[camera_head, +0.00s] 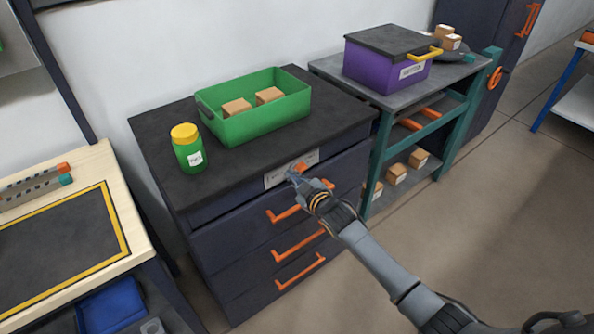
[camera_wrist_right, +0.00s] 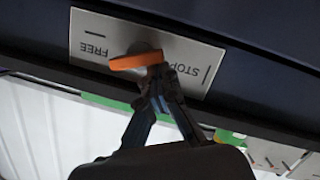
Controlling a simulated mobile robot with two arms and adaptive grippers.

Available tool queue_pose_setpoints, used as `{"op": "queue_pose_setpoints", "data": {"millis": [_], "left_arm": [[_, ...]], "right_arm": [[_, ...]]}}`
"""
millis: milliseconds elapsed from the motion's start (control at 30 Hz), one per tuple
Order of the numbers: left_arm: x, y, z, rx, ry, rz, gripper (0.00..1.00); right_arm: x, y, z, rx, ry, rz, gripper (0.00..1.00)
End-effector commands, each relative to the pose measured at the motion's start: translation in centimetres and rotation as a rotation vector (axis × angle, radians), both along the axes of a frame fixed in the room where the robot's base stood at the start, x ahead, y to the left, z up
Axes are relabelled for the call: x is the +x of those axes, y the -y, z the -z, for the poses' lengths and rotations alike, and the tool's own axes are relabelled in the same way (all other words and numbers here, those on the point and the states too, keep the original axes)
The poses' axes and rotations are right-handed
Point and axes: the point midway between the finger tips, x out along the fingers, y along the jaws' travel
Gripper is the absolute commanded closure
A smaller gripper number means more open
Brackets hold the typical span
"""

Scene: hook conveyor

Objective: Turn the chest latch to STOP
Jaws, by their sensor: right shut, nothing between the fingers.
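The chest (camera_head: 215,250) is dark with several drawers. A pale plate (camera_head: 272,181) sits on its upper front, and it also shows in the right wrist view (camera_wrist_right: 187,87). The plate reads FREE and STOP, upside down in the wrist view. The orange latch (camera_wrist_right: 130,62) lies across the middle of the plate, its long end towards the FREE side in that view; it shows small in the head view (camera_head: 301,166). My right gripper (camera_head: 293,174) is shut and empty, fingertips (camera_wrist_right: 159,77) at the latch; contact is unclear. My left gripper is out of view.
On the chest stand a green bin (camera_head: 262,125) with boxes and a green jar (camera_head: 188,150) with a yellow lid. Orange drawer handles (camera_head: 298,246) stick out below the plate. A shelf cart (camera_head: 345,72) with a purple box (camera_head: 375,68) stands to the right.

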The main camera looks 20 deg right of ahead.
Motion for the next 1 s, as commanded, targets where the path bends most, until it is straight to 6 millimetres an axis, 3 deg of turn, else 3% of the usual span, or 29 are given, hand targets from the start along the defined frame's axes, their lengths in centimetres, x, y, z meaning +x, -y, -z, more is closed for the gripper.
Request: {"op": "queue_pose_setpoints", "data": {"millis": [800, 1000], "left_arm": [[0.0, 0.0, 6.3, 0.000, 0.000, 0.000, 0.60], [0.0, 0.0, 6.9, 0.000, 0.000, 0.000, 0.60]], "right_arm": [[0.0, 0.0, 3.0, -0.718, 0.261, 0.000, 1.00], [0.1, 0.2, 3.1, -0.752, 0.274, 0.000, 1.00]]}}
